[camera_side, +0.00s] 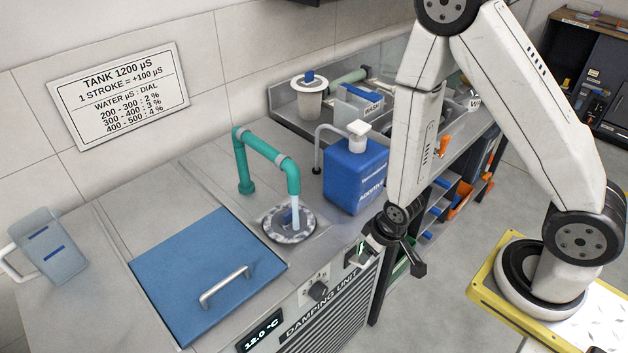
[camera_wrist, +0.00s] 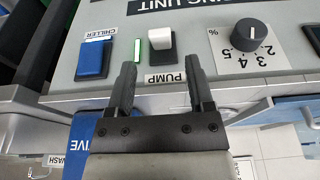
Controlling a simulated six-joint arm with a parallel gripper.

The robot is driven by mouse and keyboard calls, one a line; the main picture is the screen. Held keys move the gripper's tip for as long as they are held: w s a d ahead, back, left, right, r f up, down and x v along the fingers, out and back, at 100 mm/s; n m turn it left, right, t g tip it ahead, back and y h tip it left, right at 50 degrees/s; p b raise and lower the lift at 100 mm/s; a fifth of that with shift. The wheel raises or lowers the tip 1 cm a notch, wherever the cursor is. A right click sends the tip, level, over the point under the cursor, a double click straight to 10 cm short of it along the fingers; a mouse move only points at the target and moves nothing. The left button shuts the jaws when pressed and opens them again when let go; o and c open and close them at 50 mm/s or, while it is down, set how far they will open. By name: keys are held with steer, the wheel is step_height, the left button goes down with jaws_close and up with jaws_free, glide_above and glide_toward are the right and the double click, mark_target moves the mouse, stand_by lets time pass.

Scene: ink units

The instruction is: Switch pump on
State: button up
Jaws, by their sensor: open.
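The pump switch (camera_wrist: 160,42) is a white rocker on the grey panel of the damping unit, above a PUMP label (camera_wrist: 164,77) in the wrist view. A green indicator strip (camera_wrist: 141,50) beside it looks lit. My gripper (camera_wrist: 161,72) is open and empty, its two dark fingers pointing at the panel, with the switch between and just beyond their tips. I cannot tell whether they touch the panel. In the side view my gripper (camera_side: 392,246) is at the unit's front right corner. Water (camera_side: 296,214) runs from the green spout (camera_side: 268,152) into a round basin (camera_side: 289,235).
A blue CHILLER switch (camera_wrist: 93,58) lies left of the pump switch, and a black dial (camera_wrist: 249,36) lies right. On the counter are a blue additive container (camera_side: 355,178), a blue lid with a handle (camera_side: 205,275) and a clear jug (camera_side: 48,246).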

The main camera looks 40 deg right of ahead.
steer(key=shift+s+v, duration=0.25)
steer(key=shift+v, duration=1.5)
step_height(320, 180, up, 14)
steer(key=w+d, duration=0.1)
steer(key=d, duration=0.1)
steer(key=shift+w+d, duration=0.15)
steer(key=shift+d, duration=0.1)
stand_by(0.5)
